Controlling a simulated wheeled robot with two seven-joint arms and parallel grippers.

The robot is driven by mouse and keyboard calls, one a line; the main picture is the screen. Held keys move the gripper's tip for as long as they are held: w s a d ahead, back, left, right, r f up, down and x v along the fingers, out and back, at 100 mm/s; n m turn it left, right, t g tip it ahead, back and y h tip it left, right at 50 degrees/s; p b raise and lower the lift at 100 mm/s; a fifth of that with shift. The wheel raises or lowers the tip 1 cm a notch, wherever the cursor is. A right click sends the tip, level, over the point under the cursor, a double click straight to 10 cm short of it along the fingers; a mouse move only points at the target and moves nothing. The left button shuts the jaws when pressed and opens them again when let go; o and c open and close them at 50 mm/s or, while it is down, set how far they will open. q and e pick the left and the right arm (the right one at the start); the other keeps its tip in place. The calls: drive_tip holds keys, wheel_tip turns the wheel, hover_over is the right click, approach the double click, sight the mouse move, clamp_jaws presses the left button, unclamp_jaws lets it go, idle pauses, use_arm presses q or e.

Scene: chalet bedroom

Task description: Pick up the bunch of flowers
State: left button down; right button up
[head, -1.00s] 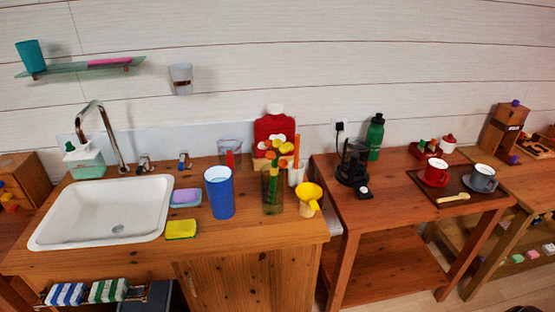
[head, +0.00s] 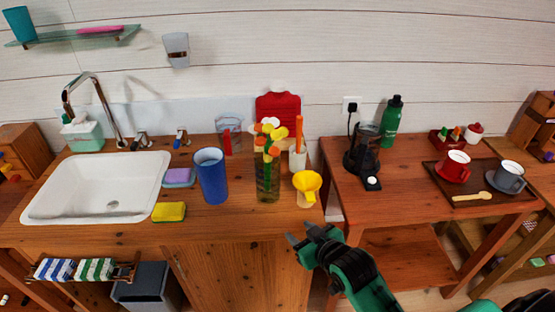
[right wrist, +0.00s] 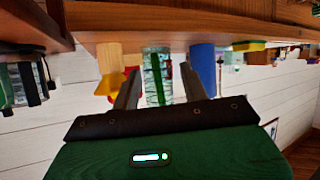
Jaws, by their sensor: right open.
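The bunch of flowers (head: 268,140), with yellow, white and orange heads on green stems, stands upright in a clear glass vase (head: 267,188) near the right end of the washstand. My right gripper (head: 303,234) is open and empty, in front of the washstand's front edge and below and right of the vase. In the upside-down right wrist view, the vase (right wrist: 152,65) shows ahead between the two open fingers (right wrist: 159,74), apart from them; the flower heads are hardly seen there. My left gripper is not in view.
A blue cup (head: 211,178) stands left of the vase. A yellow funnel (head: 307,184) stands close on its right. A white holder with an orange item (head: 298,155) and a red hot-water bottle (head: 278,106) are behind. The sink (head: 98,187) is at left.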

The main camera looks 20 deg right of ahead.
sight(270, 152)
drive_tip(key=w+r+n+t+y, duration=0.1)
drive_tip(key=w+r+t, duration=0.15)
drive_tip(key=r, duration=0.45)
drive_tip(key=w+r+t+y, duration=0.1)
drive_tip(key=w+r+t, duration=0.15)
drive_tip(key=r, duration=0.55)
drive_tip(key=p+x, duration=0.1)
drive_tip(key=x, duration=0.5)
drive_tip(key=shift+d, duration=0.1)
drive_tip(key=shift+w+p, duration=0.3)
drive_tip(key=shift+w, duration=0.05)
drive_tip(key=shift+w+a, duration=0.2)
drive_tip(key=shift+w, duration=0.2)
drive_tip(key=p+x, duration=0.1)
drive_tip(key=x, duration=0.3)
drive_tip(key=shift+w+a+p, duration=0.15)
drive_tip(key=shift+p, duration=0.2)
drive_tip(key=shift+w+f, duration=0.15)
drive_tip(key=shift+w, duration=0.15)
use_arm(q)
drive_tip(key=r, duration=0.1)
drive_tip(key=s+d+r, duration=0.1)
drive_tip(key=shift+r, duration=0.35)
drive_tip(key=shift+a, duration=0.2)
use_arm(e)
clamp_jaws()
